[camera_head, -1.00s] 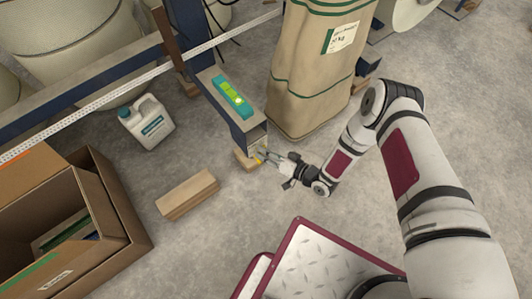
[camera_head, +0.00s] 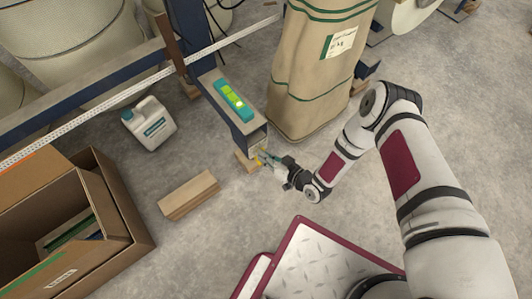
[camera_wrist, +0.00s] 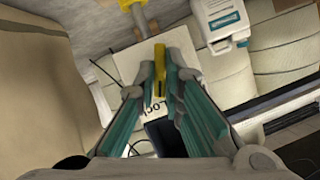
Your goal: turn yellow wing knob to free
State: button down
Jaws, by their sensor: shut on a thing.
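The yellow wing knob (camera_wrist: 160,62) shows in the wrist view between the tips of my gripper (camera_wrist: 160,80). The gripper's teal-padded fingers are shut on the knob, one on each side. Behind it is a pale plate (camera_wrist: 182,42) with lettering, partly hidden, that seems to read "LOCK". In the head view the knob is a small yellow spot (camera_head: 258,161) at the near end of the blue beam (camera_head: 240,128), and my gripper (camera_head: 266,160) reaches it from the right. The knob's exact turn angle is hard to tell.
A teal level (camera_head: 234,98) lies on the beam. A tall brown sack (camera_head: 312,85) stands close behind my gripper. A wooden block (camera_head: 188,194), a white jug (camera_head: 149,123) and an open carton (camera_head: 125,205) are on the floor to the left.

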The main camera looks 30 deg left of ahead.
jog(key=n+t+p, duration=0.1)
jog(key=n+t, duration=0.1)
jog(key=n, duration=0.1)
jog(key=n+t+h+p, duration=0.1)
jog(key=n+t+p, duration=0.1)
jog(key=n, duration=0.1)
jog(key=s+n+t+p, duration=0.1)
jog(key=n+p, duration=0.1)
jog(key=n, duration=0.1)
jog(key=shift+f+t+h, duration=0.15)
jog(key=shift+t+h, duration=0.25)
dwell(0.5)
jog(key=c, duration=1.7)
grip_release()
jog(key=shift+a, duration=0.1)
jog(key=v, duration=1.2)
